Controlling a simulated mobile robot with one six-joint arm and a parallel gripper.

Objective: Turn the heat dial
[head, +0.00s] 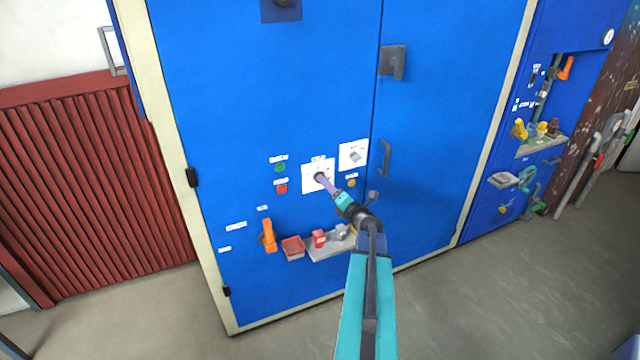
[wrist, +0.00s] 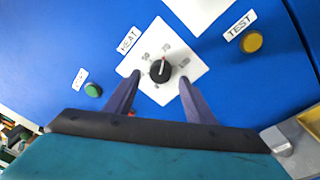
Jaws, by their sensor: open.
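The heat dial (wrist: 160,72) is a round black knob with a red mark on a white square plate (wrist: 185,55), under a HEAT label (wrist: 129,40). In the head view the plate (head: 309,184) is on the blue cabinet's left door, and my gripper (head: 322,179) covers much of the dial. In the wrist view my gripper (wrist: 160,82) is open, one purple finger on each side of the dial. I cannot tell whether the fingers touch it. The red mark points near the 70 on the scale.
A second white plate with a grey knob (head: 354,157) is right of the dial. A green button (head: 280,168) and a red button (head: 282,188) are at its left, and a yellow TEST button (wrist: 251,41) is nearby. An orange handle (head: 268,236) and a shelf (head: 330,246) stick out below.

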